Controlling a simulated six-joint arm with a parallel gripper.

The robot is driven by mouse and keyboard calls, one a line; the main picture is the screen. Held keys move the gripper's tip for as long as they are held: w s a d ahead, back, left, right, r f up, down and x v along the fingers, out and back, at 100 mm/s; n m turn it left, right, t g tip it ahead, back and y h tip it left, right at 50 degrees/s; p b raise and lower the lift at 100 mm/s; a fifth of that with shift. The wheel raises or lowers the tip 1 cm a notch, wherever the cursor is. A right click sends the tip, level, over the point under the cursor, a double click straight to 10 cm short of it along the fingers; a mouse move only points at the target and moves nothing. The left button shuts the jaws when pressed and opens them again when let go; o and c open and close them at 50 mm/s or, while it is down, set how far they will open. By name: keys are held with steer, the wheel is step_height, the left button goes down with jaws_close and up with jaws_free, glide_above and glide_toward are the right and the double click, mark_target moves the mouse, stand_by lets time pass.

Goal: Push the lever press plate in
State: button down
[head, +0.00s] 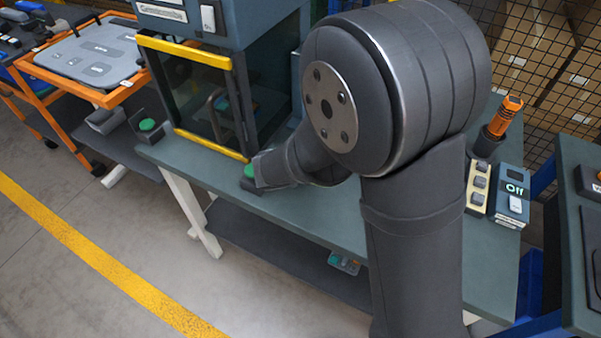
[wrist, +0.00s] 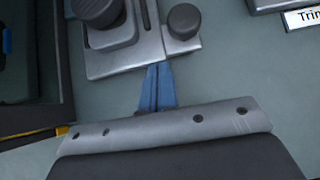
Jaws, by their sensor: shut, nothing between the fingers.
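In the wrist view, my gripper (wrist: 159,70) is shut and empty, its two blue fingers pressed together. The fingertips are at the lower edge of a grey metal device (wrist: 150,46); I cannot tell whether they touch it. The device carries a dark stepped block (wrist: 104,22) at its left and a dark round knob (wrist: 184,21) at its right. It looks like the lever press, but its top is cut off and I cannot tell which part is the plate. In the head view my arm hides this area and the fingers do not show.
A cabinet with a glass door (head: 200,95) and yellow bars stands on the bench (head: 330,215). A green button (head: 250,172) is beside my arm. A box reading "Off" (head: 513,190) and an orange-topped tool (head: 503,118) are at the right. A labelled grey thing (wrist: 300,12) is at the wrist view's upper right.

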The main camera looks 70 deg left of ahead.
steer(key=w+a, duration=0.6)
